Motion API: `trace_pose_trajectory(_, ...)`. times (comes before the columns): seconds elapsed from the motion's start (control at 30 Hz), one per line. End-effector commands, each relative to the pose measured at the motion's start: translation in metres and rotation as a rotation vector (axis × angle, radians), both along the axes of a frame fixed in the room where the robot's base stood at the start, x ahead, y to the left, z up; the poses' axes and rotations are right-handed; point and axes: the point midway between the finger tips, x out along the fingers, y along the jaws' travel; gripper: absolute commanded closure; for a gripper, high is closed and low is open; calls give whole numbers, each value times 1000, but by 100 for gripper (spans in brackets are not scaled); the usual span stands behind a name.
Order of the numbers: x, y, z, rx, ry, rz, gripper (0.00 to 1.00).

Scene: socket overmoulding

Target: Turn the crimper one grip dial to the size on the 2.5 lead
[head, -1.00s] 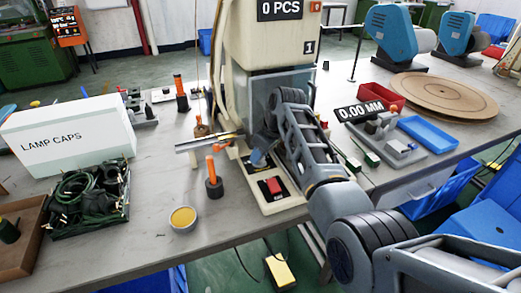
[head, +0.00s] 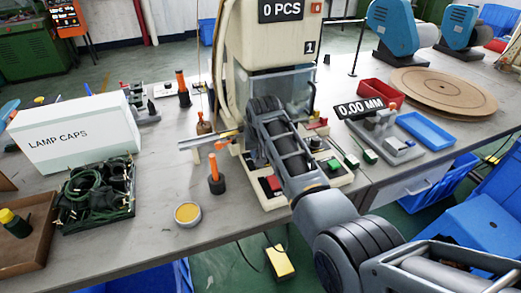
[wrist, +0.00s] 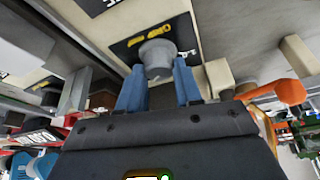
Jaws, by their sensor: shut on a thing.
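The crimper one (head: 270,60) is the tall cream press with the "1" plate and a "0 PCS" display. In the wrist view its grey round dial (wrist: 158,55) sits on a black plate with yellow marks, with a pale mark on the dial's near side. My gripper (wrist: 160,78) has its two blue fingers shut on the dial, one on each side. In the head view my arm hides the dial and fingertips. Dark leads (head: 85,195) lie coiled in a tray at the left; I cannot tell which is the 2.5 lead.
A lamp caps box (head: 75,135), an orange-handled tool (head: 216,170) and a round yellow-filled tin (head: 188,214) stand left of the press. A 0.00 MM gauge (head: 385,135), blue tray (head: 426,130) and red tray (head: 380,92) stand at the right.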

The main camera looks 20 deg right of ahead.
Motion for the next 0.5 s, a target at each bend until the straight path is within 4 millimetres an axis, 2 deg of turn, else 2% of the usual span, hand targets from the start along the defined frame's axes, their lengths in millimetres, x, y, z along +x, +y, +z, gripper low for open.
trace_pose_trajectory(0.5,0,0,0,0,2,-75,96)
